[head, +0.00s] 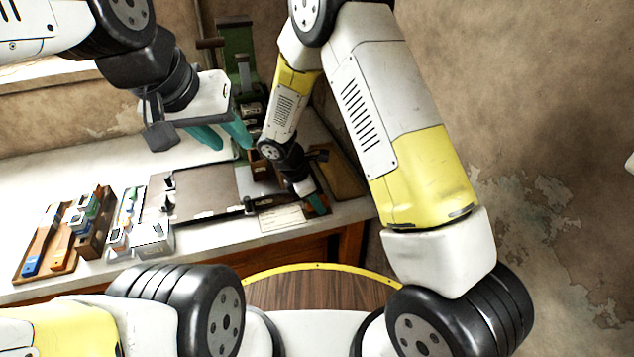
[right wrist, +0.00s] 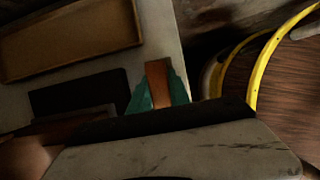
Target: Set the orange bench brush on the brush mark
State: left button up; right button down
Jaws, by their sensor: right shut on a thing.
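My right gripper (head: 316,201) reaches down at the right end of the bench, beside the press. In the right wrist view its teal fingers (right wrist: 158,95) are shut on an orange-brown piece (right wrist: 158,80). Only a short part of this piece shows, and I cannot tell for sure that it is the orange bench brush. My left gripper (head: 222,136) hangs above the bench, open and empty, with its teal fingers apart. A dark rectangle (right wrist: 80,95) lies on the bench left of the held piece. I cannot tell whether it is the brush mark.
A wooden board at the left holds a blue-ended tool (head: 33,262) and an orange-ended tool (head: 60,258). Small coloured blocks and a clear bin (head: 155,240) stand beside it. A brown mat (head: 205,192), white card (head: 282,217), wooden tray (right wrist: 70,40) and green press (head: 237,50) are near my grippers.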

jog(key=c, duration=1.2)
grip_release()
jog(key=shift+f, duration=0.1)
jog(key=v, duration=1.1)
jog(key=s+d+r+m+y, duration=0.1)
jog(key=d+r+m+y, duration=0.1)
jog(key=d+r+m, duration=0.45)
jog(key=s+d+r+m+t+y, duration=0.2)
jog(key=s+d+r+m, duration=0.4)
jog(key=s+r+m, duration=0.1)
jog(key=s+d+r+m+t+y, duration=0.2)
jog(key=s+d+r+m, duration=0.4)
jog(key=s+r, duration=0.4)
jog(key=shift+m+t+y, duration=0.3)
jog(key=shift+m+t, duration=0.1)
jog(key=shift+m, duration=0.35)
jog(key=shift+s+r, duration=0.1)
jog(key=shift+s, duration=0.05)
